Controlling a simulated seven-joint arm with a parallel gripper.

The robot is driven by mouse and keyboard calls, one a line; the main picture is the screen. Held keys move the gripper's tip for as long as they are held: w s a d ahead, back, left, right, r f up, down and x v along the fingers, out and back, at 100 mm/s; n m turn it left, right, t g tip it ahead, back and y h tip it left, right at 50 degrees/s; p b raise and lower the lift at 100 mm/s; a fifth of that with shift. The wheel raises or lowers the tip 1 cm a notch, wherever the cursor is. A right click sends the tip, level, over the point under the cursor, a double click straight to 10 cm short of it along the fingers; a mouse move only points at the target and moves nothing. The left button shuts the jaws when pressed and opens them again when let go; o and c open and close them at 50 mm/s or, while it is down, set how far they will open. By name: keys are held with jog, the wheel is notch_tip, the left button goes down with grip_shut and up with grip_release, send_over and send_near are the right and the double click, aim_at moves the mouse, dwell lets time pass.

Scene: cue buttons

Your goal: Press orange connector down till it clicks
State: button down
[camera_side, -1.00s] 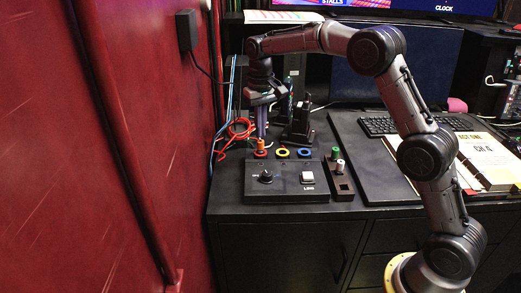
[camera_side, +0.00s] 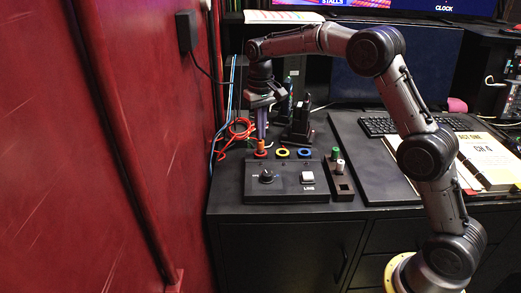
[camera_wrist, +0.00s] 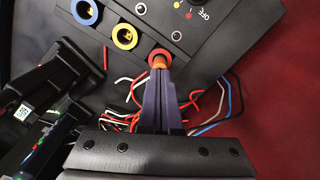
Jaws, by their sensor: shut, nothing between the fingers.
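The orange connector (camera_side: 261,145) stands upright at the red-ringed socket (camera_side: 260,154), the leftmost of three sockets along the back of the black control box (camera_side: 286,183). In the wrist view the orange connector (camera_wrist: 159,64) shows inside the red ring (camera_wrist: 161,56), just past my fingertips. My gripper (camera_side: 261,137) points down directly above the connector, its fingers together with nothing between them. The fingertips (camera_wrist: 158,72) look to be at or very near the connector's top; I cannot tell if they touch. The connector's lower end is hidden in the socket.
Yellow (camera_side: 282,153) and blue (camera_side: 304,153) sockets sit to the right, both without connectors. A small holder (camera_side: 340,187) with green and white connectors stands right of the box. Loose red cables (camera_side: 240,128) lie behind, near the red wall (camera_side: 110,150).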

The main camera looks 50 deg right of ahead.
aim_at(260, 141)
jog(key=shift+f, duration=0.8)
dwell(0.4)
jog(key=shift+r, duration=3.55)
